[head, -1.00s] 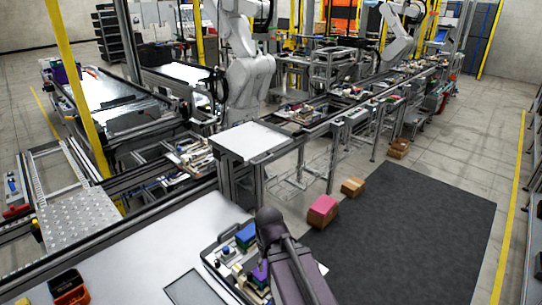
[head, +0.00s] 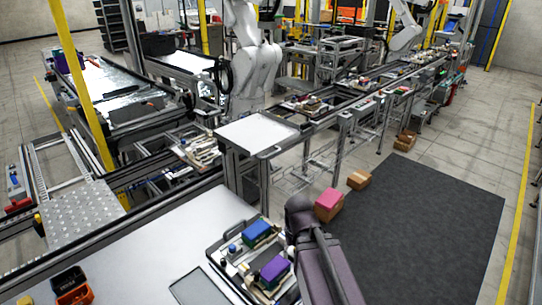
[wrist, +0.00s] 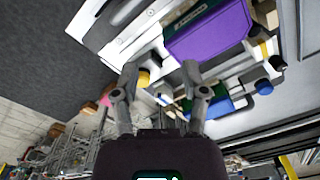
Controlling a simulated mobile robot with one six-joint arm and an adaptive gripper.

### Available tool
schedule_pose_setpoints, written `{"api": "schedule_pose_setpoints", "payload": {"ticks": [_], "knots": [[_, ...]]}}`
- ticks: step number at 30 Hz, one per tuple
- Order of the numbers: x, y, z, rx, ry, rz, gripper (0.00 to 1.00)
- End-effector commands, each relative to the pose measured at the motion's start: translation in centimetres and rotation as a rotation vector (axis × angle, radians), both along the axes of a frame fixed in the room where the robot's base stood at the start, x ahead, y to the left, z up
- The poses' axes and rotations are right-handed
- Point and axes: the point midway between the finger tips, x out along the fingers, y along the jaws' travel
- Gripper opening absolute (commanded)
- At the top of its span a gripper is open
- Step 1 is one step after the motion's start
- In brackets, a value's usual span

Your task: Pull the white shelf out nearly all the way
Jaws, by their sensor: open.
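A white flat panel (head: 257,132), which looks like the white shelf, sits at the near end of the long conveyor line in the head view. Behind the fingers are a purple block (wrist: 208,30) and a blue block (wrist: 222,104) of the pallet fixture. In the head view my arm hides the gripper, and the shelf is well beyond the arm.
A fixture tray with the purple block (head: 272,270) and blue block (head: 256,231) lies on the near worktop (head: 130,255), left of my arm. A pink-topped box (head: 328,203) and a brown box (head: 359,180) stand on the floor by a dark mat (head: 430,220), which is clear.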

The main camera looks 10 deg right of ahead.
Motion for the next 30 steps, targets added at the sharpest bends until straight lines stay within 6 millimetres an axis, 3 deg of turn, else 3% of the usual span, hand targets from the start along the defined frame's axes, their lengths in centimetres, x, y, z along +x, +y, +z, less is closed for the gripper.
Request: {"api": "schedule_pose_setpoints", "payload": {"ticks": [8,18,23,30], "knots": [[4.6,0.7,-0.5,0.149,-0.078,-0.063,0.57],[15.6,1.6,1.0,0.528,-0.279,-0.254,0.57],[21.0,0.6,2.7,0.715,-0.378,-0.373,0.57],[28.5,-2.9,6.1,0.986,-0.517,-0.573,0.57]]}}
